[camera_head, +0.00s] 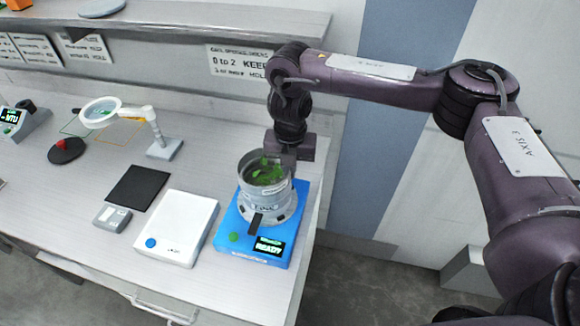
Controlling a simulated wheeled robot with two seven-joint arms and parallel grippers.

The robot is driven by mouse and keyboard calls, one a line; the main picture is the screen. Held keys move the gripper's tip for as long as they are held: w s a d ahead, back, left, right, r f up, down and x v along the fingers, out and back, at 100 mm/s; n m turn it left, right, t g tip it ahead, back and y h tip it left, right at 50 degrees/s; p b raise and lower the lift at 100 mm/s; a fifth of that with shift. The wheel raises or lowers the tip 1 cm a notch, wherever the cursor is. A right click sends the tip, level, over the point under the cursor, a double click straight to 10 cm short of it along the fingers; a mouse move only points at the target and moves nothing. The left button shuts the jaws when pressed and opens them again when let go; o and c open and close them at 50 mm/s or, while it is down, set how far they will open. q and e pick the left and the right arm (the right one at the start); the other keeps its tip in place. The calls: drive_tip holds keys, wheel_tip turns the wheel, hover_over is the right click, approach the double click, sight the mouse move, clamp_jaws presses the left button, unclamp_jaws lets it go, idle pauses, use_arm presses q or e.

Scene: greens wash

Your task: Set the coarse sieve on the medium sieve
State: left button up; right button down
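A round grey metal sieve (263,193) with green bits inside is on top of a stack on the blue shaker base (233,224). A wider labelled ring (264,212) shows under it; its label is too small to read. I cannot tell coarse from medium by marking, nor whether the upper sieve is fully seated. My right gripper (289,158) points down at the back right rim of the upper sieve. Its fingertips are mostly hidden behind the rim, so its grip is unclear. My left gripper is not in view.
The shaker base has a green button and a display reading READY. Left of it lie a white flat device (178,226), a dark plate (139,187) and a small grey device (112,218). A magnifier lamp (164,148) stands behind. The bench's right edge is close.

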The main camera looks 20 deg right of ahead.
idle(0.4)
drive_tip(key=c, duration=1.6)
unclamp_jaws()
wheel_tip(320, 180, up, 8)
drive_tip(key=shift+f, duration=0.1)
